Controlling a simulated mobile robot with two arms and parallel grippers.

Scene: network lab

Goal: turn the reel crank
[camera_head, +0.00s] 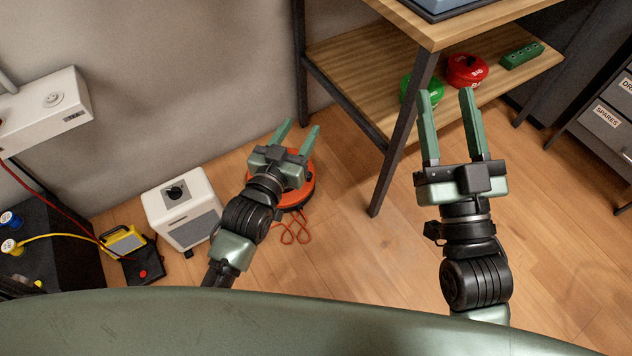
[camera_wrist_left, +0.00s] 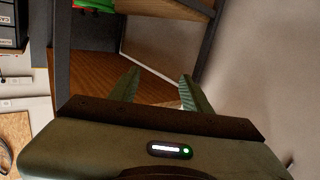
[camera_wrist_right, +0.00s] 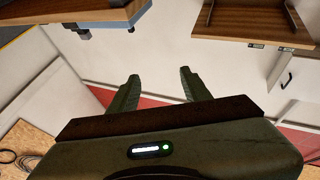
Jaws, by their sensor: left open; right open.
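An orange, round body that looks like the reel (camera_head: 308,188) stands on the floor, with a loop of orange cable (camera_head: 292,232) in front of it. My left arm and gripper cover much of it in the head view, and no crank can be made out. My left gripper (camera_head: 297,130) is open and empty, seen over the reel; whether it touches cannot be told. Its fingers also show in the left wrist view (camera_wrist_left: 160,76), with nothing between them. My right gripper (camera_head: 446,95) is open and empty, in front of the wooden shelf, right of the reel.
A wooden table (camera_head: 440,25) has a low shelf (camera_head: 345,50) holding a red round object (camera_head: 467,71), a green one (camera_head: 433,91) and a green block (camera_head: 522,55). Left of the reel are a white box (camera_head: 182,208) and a yellow device (camera_head: 123,242). Drawers (camera_head: 606,118) stand right. Floor at lower right is clear.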

